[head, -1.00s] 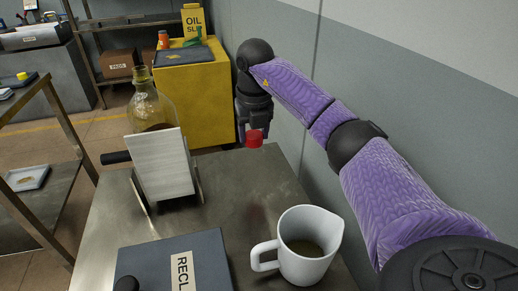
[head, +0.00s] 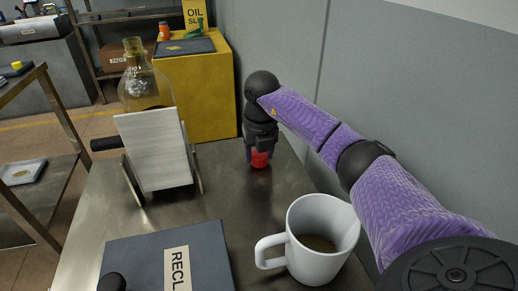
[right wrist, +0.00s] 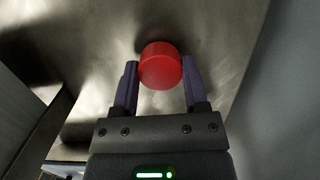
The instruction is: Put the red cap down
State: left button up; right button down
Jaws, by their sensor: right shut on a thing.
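The red cap (head: 259,159) is low over the far right part of the metal table (head: 226,190). My right gripper (head: 259,151) points down and is shut on the cap. In the right wrist view the red cap (right wrist: 161,66) sits between the two fingertips of the gripper (right wrist: 160,82), with the table surface behind it. I cannot tell whether the cap touches the table. My left gripper is not in view.
A white jug (head: 318,245) with dark liquid and a dark labelled box (head: 150,262) are nearer. A grey wall (head: 300,70) runs along the right. The table around the cap is clear.

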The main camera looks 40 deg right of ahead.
aim_at(261, 159)
jog(key=shift+f, duration=0.3)
jog(key=shift+c, duration=0.5)
grip_release()
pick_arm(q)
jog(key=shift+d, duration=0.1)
pick_arm(e)
jog(key=shift+r, duration=0.1)
pick_arm(q)
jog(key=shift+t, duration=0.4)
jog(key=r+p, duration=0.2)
jog(key=p, duration=0.1)
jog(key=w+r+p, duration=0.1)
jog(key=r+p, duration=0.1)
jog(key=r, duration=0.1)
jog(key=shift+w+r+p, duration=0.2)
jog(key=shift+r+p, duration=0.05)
jog(key=shift+p, duration=0.15)
pick_arm(e)
notch_tip(261, 159, up, 13)
jog(key=s, duration=0.1)
jog(key=shift+s+a, duration=0.15)
jog(key=shift+a, duration=0.25)
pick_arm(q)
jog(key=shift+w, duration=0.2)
pick_arm(e)
jog(key=shift+f, duration=0.2)
